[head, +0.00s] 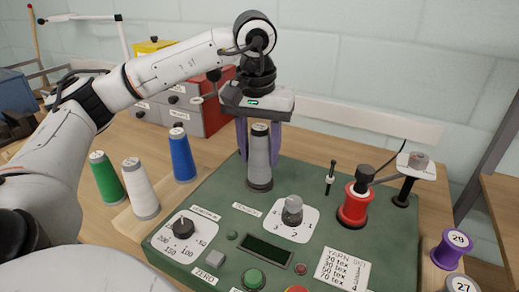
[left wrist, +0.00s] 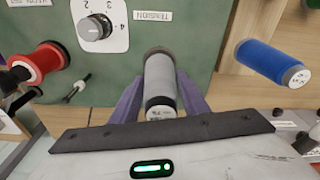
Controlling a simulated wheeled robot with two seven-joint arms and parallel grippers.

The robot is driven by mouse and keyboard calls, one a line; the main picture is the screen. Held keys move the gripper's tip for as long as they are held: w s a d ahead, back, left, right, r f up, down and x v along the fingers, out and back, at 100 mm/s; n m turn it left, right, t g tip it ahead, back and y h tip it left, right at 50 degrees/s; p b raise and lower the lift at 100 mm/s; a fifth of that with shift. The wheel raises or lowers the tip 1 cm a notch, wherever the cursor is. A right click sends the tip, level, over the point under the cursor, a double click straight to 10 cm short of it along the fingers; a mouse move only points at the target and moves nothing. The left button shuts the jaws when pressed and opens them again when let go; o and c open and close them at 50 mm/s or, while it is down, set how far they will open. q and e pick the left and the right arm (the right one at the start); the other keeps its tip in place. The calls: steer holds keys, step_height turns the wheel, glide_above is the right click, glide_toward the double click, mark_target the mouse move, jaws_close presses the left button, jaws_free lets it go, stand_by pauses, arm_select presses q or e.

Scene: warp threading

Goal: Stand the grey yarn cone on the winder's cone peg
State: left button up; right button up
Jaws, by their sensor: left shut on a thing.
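The grey yarn cone (head: 260,165) is upright at the back left of the green winder (head: 225,195), its base low over or on the panel; I cannot tell whether it touches. My left gripper (head: 259,150) comes down from above, its purple fingers on either side of the cone, shut on it. In the left wrist view the cone (left wrist: 160,82) lies between the fingers, its labelled top towards the camera. No peg shows beneath the cone; its base hides that spot. A thin dark post (head: 331,178) stands further right on the winder. My right gripper is not in view.
Green (head: 106,178), white (head: 140,190) and blue (head: 182,155) cones stand left of the winder. A red spool (head: 355,203) with a guide arm is at its right, beyond the tension knob (head: 292,210). A purple spool (head: 452,248) is at far right. Drawers (head: 190,100) stand behind.

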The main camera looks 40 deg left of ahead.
arm_select(q)
steer(key=shift+f, duration=0.25)
steer(key=o, duration=1.2)
steer(key=shift+c, duration=0.2)
steer(key=shift+r, duration=0.1)
steer(key=r, duration=0.3)
steer(key=r+p, duration=0.1)
steer(key=r, duration=0.2)
steer(key=s+r+p, duration=0.1)
steer(key=r, duration=0.3)
steer(key=shift+d, duration=0.3)
steer(key=shift+s, duration=0.15)
